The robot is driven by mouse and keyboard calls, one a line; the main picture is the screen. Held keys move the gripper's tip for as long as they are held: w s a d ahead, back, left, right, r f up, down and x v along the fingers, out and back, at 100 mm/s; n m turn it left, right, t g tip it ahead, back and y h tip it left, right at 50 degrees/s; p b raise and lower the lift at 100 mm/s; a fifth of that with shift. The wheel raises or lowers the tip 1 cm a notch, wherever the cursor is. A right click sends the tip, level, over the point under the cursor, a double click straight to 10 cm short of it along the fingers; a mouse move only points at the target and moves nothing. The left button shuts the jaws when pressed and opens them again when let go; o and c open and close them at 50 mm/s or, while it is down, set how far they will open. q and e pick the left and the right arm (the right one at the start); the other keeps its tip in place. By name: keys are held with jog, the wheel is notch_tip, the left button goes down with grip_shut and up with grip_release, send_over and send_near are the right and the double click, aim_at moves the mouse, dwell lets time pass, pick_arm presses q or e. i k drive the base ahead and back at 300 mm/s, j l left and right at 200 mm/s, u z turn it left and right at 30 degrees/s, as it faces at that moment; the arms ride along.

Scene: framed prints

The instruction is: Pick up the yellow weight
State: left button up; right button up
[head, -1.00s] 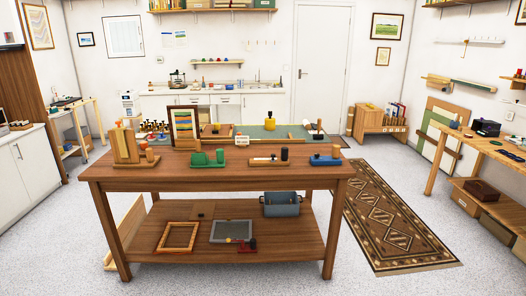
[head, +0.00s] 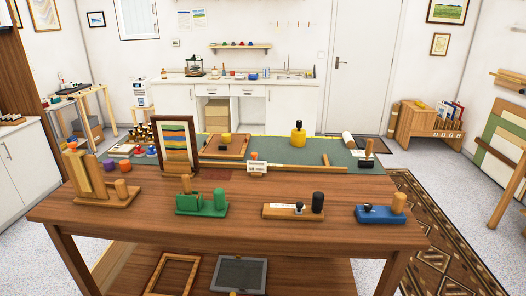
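A yellow rounded object with a dark top (head: 298,135) stands upright at the back of the green mat (head: 345,155) on the wooden table, right of centre; it looks like the yellow weight. A smaller yellow object (head: 226,139) sits at the wooden framed board (head: 236,150) to its left; its exact shape is too small to tell. Neither of my grippers shows in the head view.
A patterned rug (head: 440,230) lies to the right.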

aim_at(226, 137)
jog(key=i+l+u, duration=0.1)
jog(key=i, duration=0.2)
jog(key=i+l, duration=0.1)
jog(key=i, duration=0.2)
jog(key=j+z, duration=0.35)
jog(key=k+j+z, duration=0.15)
jog(key=z, duration=0.25)
jog(key=k+j+z, duration=0.15)
jog(key=z, duration=0.2)
jog(key=j, duration=0.1)
